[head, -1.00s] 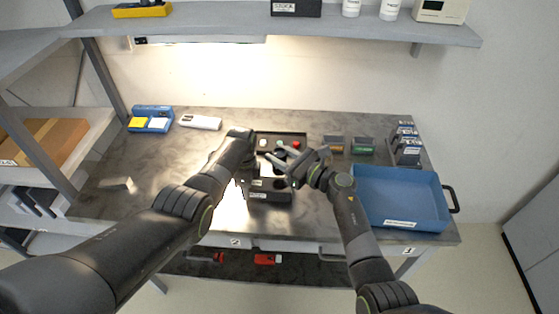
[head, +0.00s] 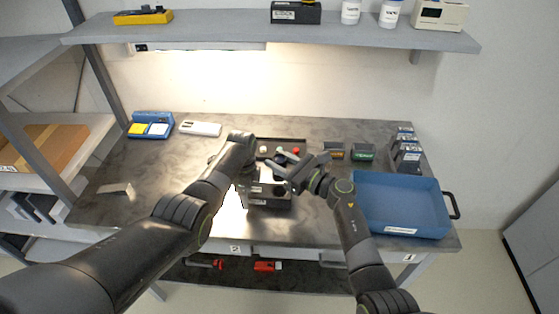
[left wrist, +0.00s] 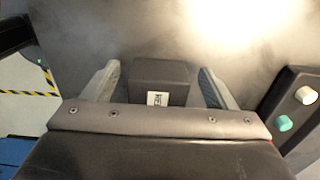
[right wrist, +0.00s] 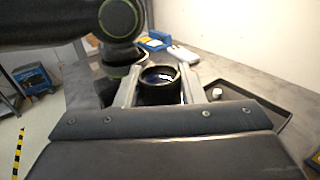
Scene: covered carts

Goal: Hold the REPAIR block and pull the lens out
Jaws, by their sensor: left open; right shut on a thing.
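A dark block (head: 268,200) stands on the worktop near its front middle. In the left wrist view the dark block (left wrist: 160,74) has a small pale label, too small to read, and lies between the fingertips of my left gripper (left wrist: 160,84). My left gripper (head: 249,188) is open, with a finger on each side and gaps showing. My right gripper (right wrist: 163,88) is shut on the round black lens (right wrist: 158,76), whose bluish glass faces up. In the head view my right gripper (head: 275,163) is just above the block; the lens is mostly hidden there.
Behind is a dark tray (head: 297,142) with red, white and green pieces. A blue bin (head: 440,205) is at right, beside dark holders (head: 407,150). A blue stand (head: 152,121) and white device (head: 200,128) are at back left. The left worktop is mostly clear.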

